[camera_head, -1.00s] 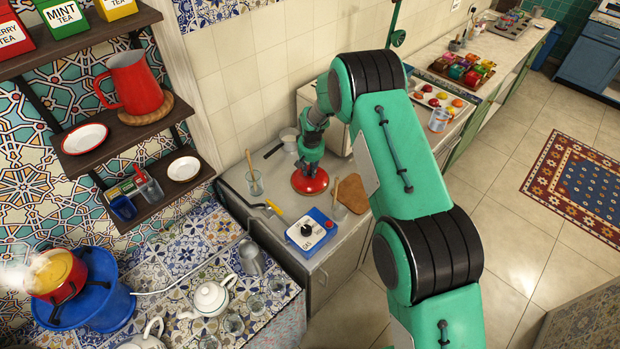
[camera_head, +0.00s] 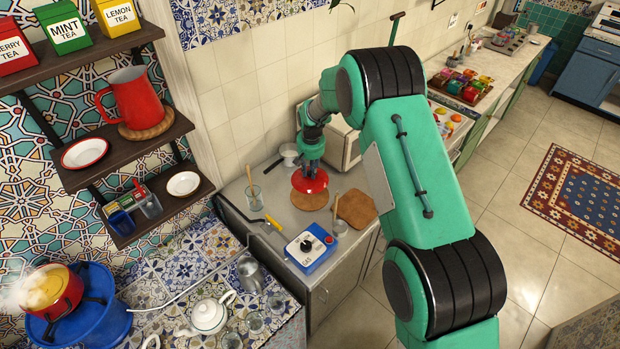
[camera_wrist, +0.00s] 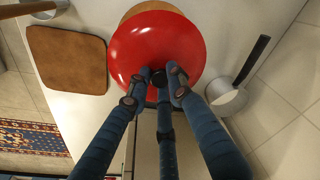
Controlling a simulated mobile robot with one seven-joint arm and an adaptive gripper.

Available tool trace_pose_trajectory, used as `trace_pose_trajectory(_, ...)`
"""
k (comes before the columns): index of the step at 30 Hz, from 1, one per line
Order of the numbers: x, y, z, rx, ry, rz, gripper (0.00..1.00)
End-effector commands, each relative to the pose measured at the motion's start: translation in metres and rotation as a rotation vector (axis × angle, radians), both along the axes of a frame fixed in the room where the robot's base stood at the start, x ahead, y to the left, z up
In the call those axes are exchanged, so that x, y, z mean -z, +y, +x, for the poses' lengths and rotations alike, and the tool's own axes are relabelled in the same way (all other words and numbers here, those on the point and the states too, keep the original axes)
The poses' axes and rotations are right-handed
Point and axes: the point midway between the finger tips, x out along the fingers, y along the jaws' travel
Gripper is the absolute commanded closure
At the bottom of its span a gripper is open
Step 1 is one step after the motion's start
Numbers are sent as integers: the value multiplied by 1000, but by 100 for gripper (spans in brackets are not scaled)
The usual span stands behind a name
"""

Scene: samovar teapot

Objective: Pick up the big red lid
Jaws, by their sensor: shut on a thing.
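The big red lid (camera_head: 309,180) is a round, shiny red disc with a dark knob, held above a round brown wooden board (camera_head: 309,202) on the grey counter (camera_head: 277,207). My gripper (camera_head: 312,169) is above the lid with its fingers shut on the knob. In the wrist view, the red lid (camera_wrist: 135,40) fills the upper middle, and the fingers of my gripper (camera_wrist: 158,78) close around its black knob. A sliver of the round board (camera_wrist: 147,8) shows past the lid's edge.
A square brown board (camera_head: 356,209) lies right of the lid. A glass (camera_head: 254,198), a saucepan (camera_head: 289,152), a yellow-handled utensil (camera_head: 274,223) and a blue-and-white burner box (camera_head: 310,250) stand around it. A shelf (camera_head: 130,150) with a red jug (camera_head: 135,98) is at left.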

Motion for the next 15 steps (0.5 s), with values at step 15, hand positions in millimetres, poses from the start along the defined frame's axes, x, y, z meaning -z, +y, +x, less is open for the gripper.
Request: trace_pose_trajectory(15, -11, 0, 0, 0, -1, 0, 100)
